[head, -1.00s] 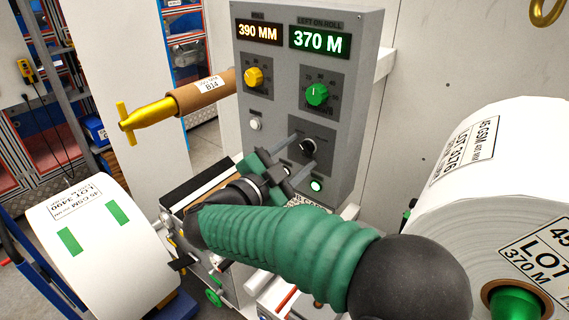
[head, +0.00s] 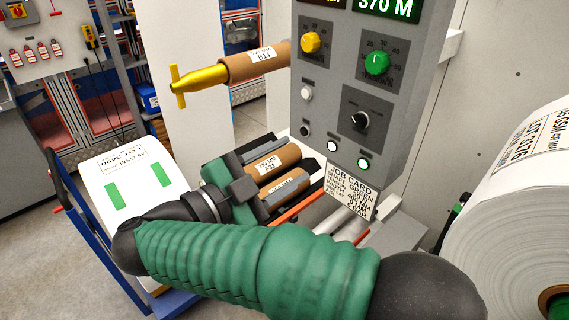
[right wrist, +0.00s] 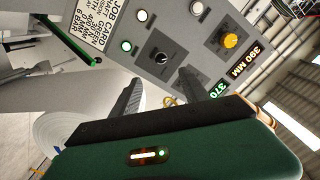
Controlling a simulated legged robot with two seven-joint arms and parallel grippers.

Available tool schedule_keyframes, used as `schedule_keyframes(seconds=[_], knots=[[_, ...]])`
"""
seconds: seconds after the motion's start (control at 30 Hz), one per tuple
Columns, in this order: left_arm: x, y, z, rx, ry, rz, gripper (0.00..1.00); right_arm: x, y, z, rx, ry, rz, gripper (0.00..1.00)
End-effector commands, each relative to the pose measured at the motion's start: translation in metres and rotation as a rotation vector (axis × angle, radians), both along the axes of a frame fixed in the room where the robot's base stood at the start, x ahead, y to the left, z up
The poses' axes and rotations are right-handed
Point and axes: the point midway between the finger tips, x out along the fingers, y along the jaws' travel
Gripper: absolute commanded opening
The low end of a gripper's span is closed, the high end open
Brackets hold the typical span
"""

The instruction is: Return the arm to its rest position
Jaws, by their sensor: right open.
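My right gripper (head: 296,161) is open and empty, its two grey fingers apart. In the head view it is left of and below the grey control panel (head: 333,70), in front of cardboard cores (head: 280,160). My green-sleeved right arm crosses the lower part of that view. The panel carries a black knob (head: 360,120), a green knob (head: 377,63) and a yellow knob (head: 310,42). In the right wrist view the open fingers (right wrist: 160,86) point toward the panel, and the black knob (right wrist: 161,57) shows beyond them, untouched. My left gripper is not in view.
A large white roll (head: 520,190) stands at the right. A smaller white roll (head: 135,180) sits on a blue cart (head: 80,225) at the left. A core on a yellow bar (head: 255,63) juts left of the panel. A job card (head: 347,190) hangs below the panel.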

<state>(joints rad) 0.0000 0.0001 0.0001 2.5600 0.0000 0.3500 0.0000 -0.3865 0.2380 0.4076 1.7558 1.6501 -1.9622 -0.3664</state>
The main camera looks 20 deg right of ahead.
Motion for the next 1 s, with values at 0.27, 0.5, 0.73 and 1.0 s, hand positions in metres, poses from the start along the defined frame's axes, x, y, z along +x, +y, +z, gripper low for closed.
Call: schedule_keyframes(seconds=[0.27, 0.5, 0.73, 1.0], knots=[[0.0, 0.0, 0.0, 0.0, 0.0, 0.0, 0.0, 0.009, -0.002, 0.001, -0.01, -0.011, 0.03, 0.53], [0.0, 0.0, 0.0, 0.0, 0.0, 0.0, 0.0, 0.125, 0.008, -0.016, -0.17, 0.009, 0.598, 0.53], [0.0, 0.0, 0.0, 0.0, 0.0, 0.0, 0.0, 0.126, 0.035, -0.183, -0.177, 0.593, 1.228, 0.53], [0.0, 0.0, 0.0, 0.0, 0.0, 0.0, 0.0, -0.032, -0.019, -0.341, 0.074, 1.319, 1.449, 0.53]])
